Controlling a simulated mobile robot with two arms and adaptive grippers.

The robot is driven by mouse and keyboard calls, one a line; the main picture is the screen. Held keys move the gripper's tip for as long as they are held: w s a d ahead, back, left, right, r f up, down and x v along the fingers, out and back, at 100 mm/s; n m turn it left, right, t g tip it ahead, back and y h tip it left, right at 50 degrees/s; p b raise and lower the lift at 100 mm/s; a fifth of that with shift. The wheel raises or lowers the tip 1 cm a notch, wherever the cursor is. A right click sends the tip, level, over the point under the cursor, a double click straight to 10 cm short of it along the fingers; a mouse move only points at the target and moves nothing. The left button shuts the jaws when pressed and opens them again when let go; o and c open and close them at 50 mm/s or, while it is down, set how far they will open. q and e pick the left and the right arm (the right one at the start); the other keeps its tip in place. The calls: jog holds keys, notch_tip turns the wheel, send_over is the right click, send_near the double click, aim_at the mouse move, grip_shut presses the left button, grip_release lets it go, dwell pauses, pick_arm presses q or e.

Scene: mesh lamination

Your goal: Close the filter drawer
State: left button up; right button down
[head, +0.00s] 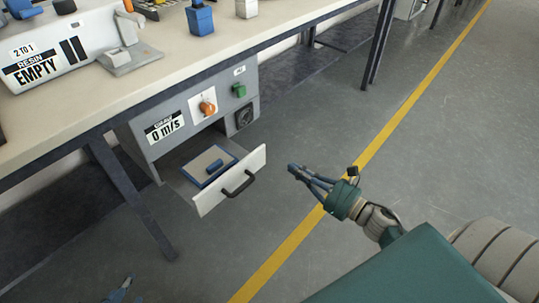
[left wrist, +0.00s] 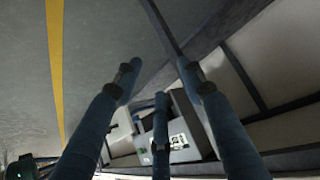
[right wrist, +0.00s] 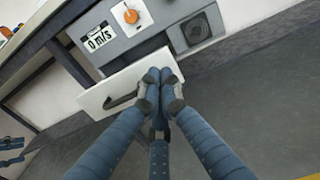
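The filter drawer (head: 235,185) is pulled out of the grey unit under the bench. It has a white front with a black handle (head: 238,184), and a blue-edged filter (head: 203,170) with a blue grip lies inside. My right gripper (head: 292,169) is to the right of the drawer front, with a small gap between them. In the right wrist view its fingertips (right wrist: 163,78) are together and empty, overlapping the white front (right wrist: 116,91) and hiding part of it. My left gripper (head: 122,286) is low at the left, empty, its fingers spread in the left wrist view (left wrist: 157,75).
The grey unit (head: 157,150) has an orange knob (head: 208,108), a green button (head: 239,90) and a "0 m/s" display. A dark bench leg (head: 135,195) stands left of the drawer. A resin machine (head: 60,45) is on the bench top. The floor right of the drawer is clear.

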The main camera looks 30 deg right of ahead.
aim_at(262, 148)
jog(key=x, duration=0.9)
jog(key=shift+w+f+b, duration=0.1)
jog(key=shift+w+b, duration=0.2)
jog(key=shift+b, duration=0.1)
pick_arm(q)
jog(key=shift+w+d+r+t+h, duration=0.1)
jog(key=shift+w+d+r+t, duration=0.15)
jog(key=shift+w+r+t, duration=0.35)
jog(key=shift+w+d+r+t+h, duration=0.1)
jog(key=shift+w+d+r+t, duration=0.2)
jog(key=shift+w+r, duration=0.45)
jog(key=shift+w+d+r+t+h, duration=0.1)
jog(key=shift+w+d+r+t, duration=0.25)
jog(key=shift+w+r, duration=0.3)
pick_arm(e)
jog(key=shift+w+a, duration=0.25)
jog(key=shift+w, duration=0.15)
pick_arm(q)
jog(key=shift+w+a+f, duration=0.1)
